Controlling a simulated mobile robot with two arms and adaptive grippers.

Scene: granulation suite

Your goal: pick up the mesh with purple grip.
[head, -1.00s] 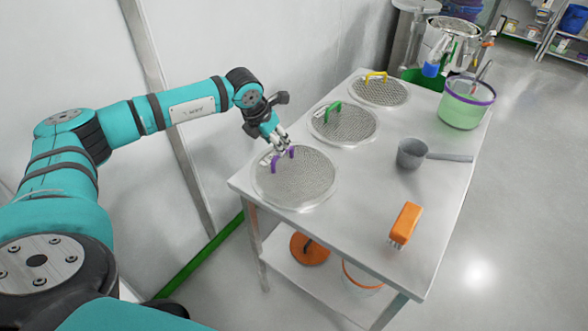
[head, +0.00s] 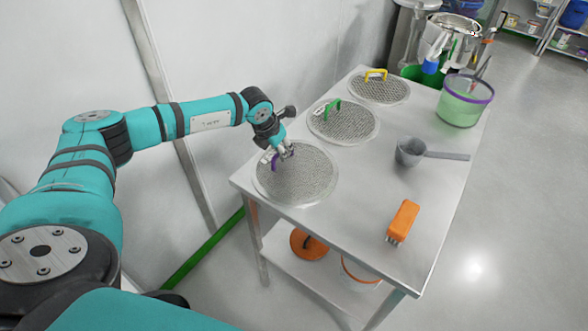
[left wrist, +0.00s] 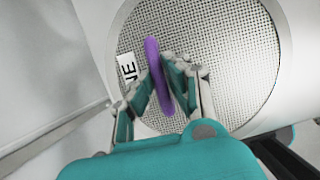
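The mesh with purple grip (head: 305,185) is a round metal screen lying flat at the near left end of the steel table (head: 350,225). Its purple grip (left wrist: 152,50) stands up beside a white label near the rim. My left gripper (head: 287,152) is right at the grip and partly hides it in the head view. In the left wrist view, my left gripper's fingers (left wrist: 158,85) are spread in a V, one on each side of the grip, their tips close to it. I see no clear squeeze on it. My right gripper is out of view.
Meshes with a green grip (head: 345,122) and a yellow grip (head: 382,90) lie behind. A grey scoop (head: 410,152), an orange brush (head: 403,220) and a green tub (head: 462,105) are on the right side. A wall runs along the left.

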